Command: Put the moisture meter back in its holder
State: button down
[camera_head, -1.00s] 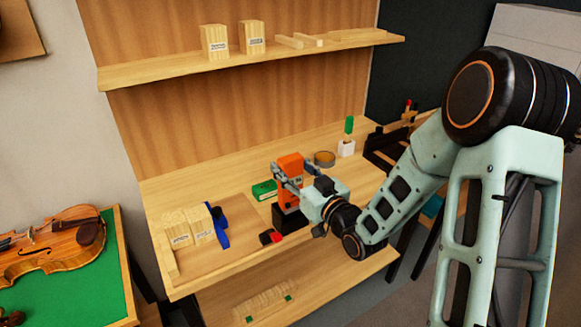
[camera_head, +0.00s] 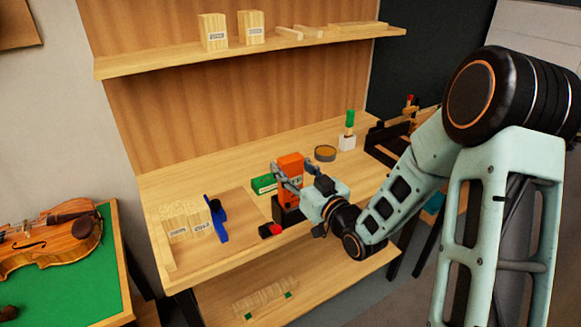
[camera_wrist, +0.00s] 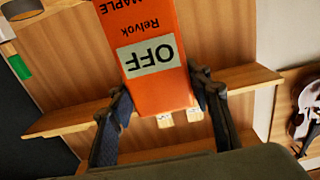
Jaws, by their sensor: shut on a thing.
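The moisture meter (camera_head: 291,167) is an orange box, upright above the bench. In the wrist view the meter (camera_wrist: 148,90) shows a pale display reading "OFF" and the words "Relvok" and "MAPLE", upside down. My gripper (camera_head: 283,180) is shut on it, one finger on each side; in the wrist view my gripper (camera_wrist: 160,108) shows both fingers against its sides. A black holder (camera_head: 287,211) is directly under the meter. The meter's lower end is at the holder's top; I cannot tell how deep it sits inside.
On the bench (camera_head: 222,257) are a green box (camera_head: 264,184), a blue tool (camera_head: 217,222), wood blocks (camera_head: 187,222), a red-and-black item (camera_head: 270,230), a round tin (camera_head: 325,153) and a white block (camera_head: 346,143) with a green item. A shelf (camera_head: 160,66) hangs above. A violin (camera_head: 50,238) lies left.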

jog(key=shift+f+b, duration=0.6)
jog(key=shift+f, duration=0.2)
jog(key=c, duration=1)
grip_release()
jog(key=shift+o, duration=0.2)
